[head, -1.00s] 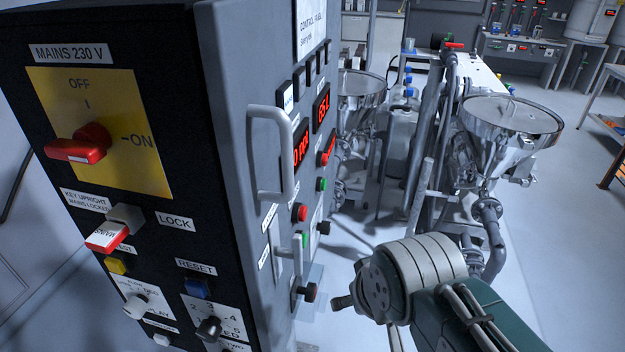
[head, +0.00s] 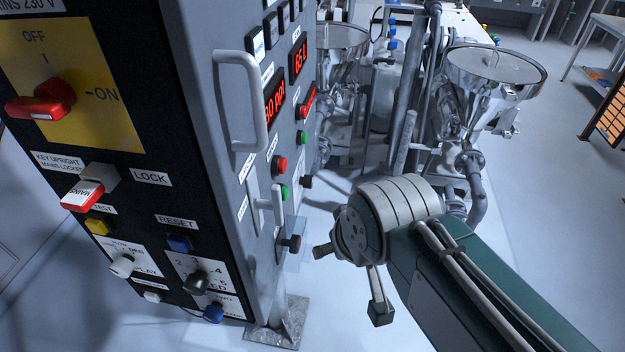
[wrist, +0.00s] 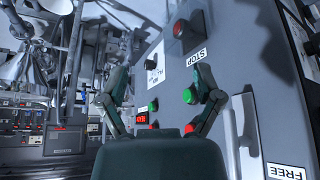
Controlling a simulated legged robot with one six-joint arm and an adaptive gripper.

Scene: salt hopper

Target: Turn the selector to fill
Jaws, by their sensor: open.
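The selector appears to be a small black knob (wrist: 151,62) on a white label on the cabinet's side panel. The label's lettering is too small to read surely. In the head view a black knob (head: 306,181) sits on the same side face, right of a red button; its pointing direction cannot be told. My gripper (wrist: 161,78) is open and empty, its two fingers spread in front of the panel, with the knob seen between them. In the head view my gripper (head: 350,281) is right of the cabinet, apart from it and lower than the knob.
A red STOP button (wrist: 180,28) and a green button (wrist: 188,95) lie close to the knob. A grey handle (head: 262,100) juts from the cabinet (head: 195,130). Steel hoppers (head: 495,72) and pipes stand behind. Floor right of my arm is clear.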

